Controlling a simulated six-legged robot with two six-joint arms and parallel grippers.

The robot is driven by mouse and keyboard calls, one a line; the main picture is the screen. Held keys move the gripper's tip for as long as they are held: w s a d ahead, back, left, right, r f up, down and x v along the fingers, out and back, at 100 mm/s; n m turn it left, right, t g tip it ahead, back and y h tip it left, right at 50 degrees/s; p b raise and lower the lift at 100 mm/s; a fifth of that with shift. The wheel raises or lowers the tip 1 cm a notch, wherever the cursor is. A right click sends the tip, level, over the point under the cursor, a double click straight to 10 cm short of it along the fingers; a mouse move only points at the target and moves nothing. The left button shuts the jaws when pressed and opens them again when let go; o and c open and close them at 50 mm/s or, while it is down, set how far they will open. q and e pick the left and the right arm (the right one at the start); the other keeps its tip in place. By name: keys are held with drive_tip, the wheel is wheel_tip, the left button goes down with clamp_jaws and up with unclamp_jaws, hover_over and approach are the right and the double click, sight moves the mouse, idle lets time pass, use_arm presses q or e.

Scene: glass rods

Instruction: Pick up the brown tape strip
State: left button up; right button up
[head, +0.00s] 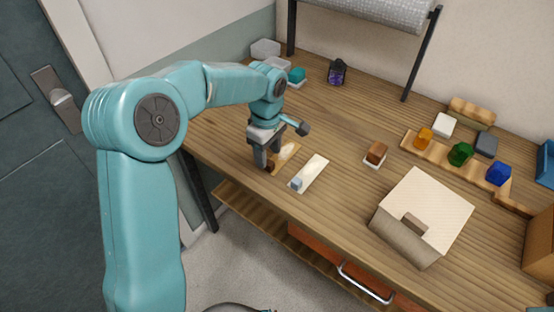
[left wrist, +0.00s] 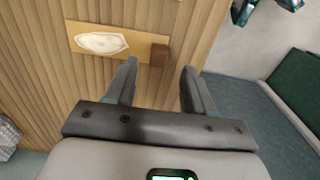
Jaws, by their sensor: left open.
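The brown tape strip (head: 278,167) lies flat on the wooden bench, with a whitish oval patch on it and a small dark brown block at its near end. It also shows in the left wrist view (left wrist: 137,48), with the brown block (left wrist: 160,54) at its right end. My left gripper (head: 267,158) points down over the block end of the strip and partly hides it. In the left wrist view the left gripper (left wrist: 160,68) is open, its fingers apart with the block seen between and beyond their tips. Whether they touch it I cannot tell. My right gripper is not in view.
A cream strip (head: 314,168) with a grey-blue block lies just right of the brown one. A brown cube (head: 376,152), a large cream box (head: 425,210) and a wooden rack (head: 440,150) with coloured pieces stand further right. The bench's front edge is close.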

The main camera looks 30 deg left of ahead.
sight(269, 162)
use_arm(q)
drive_tip(key=shift+w+f, duration=0.15)
drive_tip(key=shift+f, duration=2.1)
clamp_jaws()
drive_tip(key=shift+r, duration=0.1)
